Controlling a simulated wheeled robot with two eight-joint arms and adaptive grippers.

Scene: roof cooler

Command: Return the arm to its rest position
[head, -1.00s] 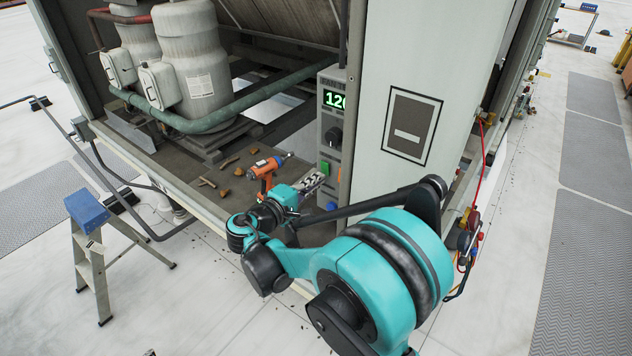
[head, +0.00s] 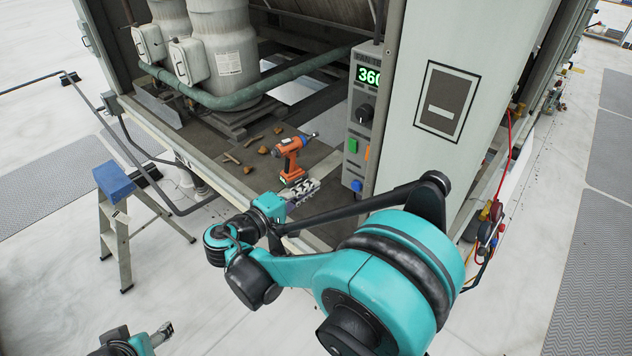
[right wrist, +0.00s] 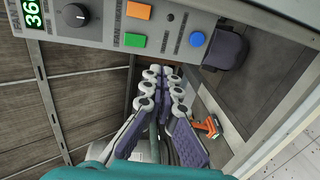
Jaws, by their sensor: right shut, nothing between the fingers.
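My right gripper (head: 302,190) is shut and empty, held in front of the unit's open bay, left of and a little below the control panel (head: 360,125). Its closed fingers also show in the right wrist view (right wrist: 163,90), below the panel and touching nothing that I can make out. The panel carries a green display (head: 369,75) starting with 36, its last digit partly cut off, a black dial (head: 364,113), a green button (head: 352,145) and a blue button (head: 357,185). My left gripper (head: 163,332) is small at the lower left, away from the unit; its jaws are unclear.
An orange drill (head: 290,158) stands on the bay floor just behind my right gripper, with several brown scraps (head: 250,150) nearby. White tanks (head: 222,60) and a green pipe (head: 240,95) fill the back left. A stepladder (head: 118,220) stands left; open floor lies in front.

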